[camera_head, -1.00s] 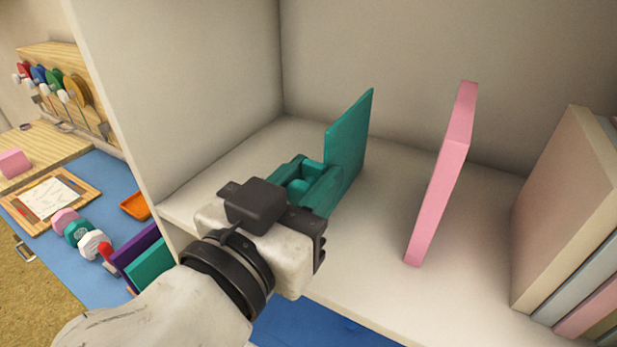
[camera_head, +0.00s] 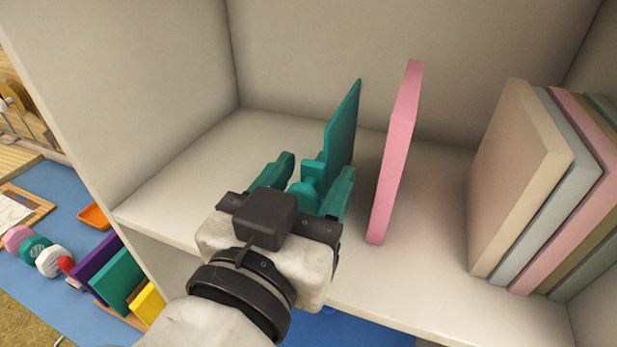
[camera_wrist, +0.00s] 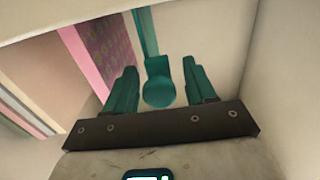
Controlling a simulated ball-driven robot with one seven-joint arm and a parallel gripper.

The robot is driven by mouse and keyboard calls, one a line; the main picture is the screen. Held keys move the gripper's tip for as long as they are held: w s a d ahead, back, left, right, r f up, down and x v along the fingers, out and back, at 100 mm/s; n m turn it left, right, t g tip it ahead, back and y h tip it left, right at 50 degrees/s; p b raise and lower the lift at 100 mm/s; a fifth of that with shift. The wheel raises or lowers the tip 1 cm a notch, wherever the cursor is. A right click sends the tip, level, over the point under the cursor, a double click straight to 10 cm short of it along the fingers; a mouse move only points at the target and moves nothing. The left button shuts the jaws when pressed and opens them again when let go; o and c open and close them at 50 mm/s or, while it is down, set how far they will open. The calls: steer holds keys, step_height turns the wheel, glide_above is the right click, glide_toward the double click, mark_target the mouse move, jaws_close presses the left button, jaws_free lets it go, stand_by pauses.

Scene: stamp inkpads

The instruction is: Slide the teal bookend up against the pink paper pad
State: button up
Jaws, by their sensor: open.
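The teal bookend stands on the cabinet shelf, its upright plate (camera_head: 343,130) left of the pink paper pad (camera_head: 396,150). A strip of bare shelf shows between plate and pad. The pad stands upright, leaning slightly. My gripper (camera_head: 316,166) has teal-green fingers and is open, one finger on each side of the bookend's round knob (camera_head: 308,187). The plate (camera_wrist: 148,32) and the pad (camera_wrist: 82,58) show beyond. The right finger hides the plate's lower front.
Several books (camera_head: 520,170) stand to the right on the shelf (camera_head: 430,270), with bare shelf between them and the pad. The cabinet's left wall (camera_head: 150,90) is clear of my gripper. A blue desk with colored items lies lower left.

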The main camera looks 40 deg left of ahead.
steer(key=b+v, duration=0.2)
steer(key=v, duration=0.8)
steer(key=shift+s+d, duration=0.2)
steer(key=shift+s, duration=0.15)
steer(key=shift+c, duration=0.3)
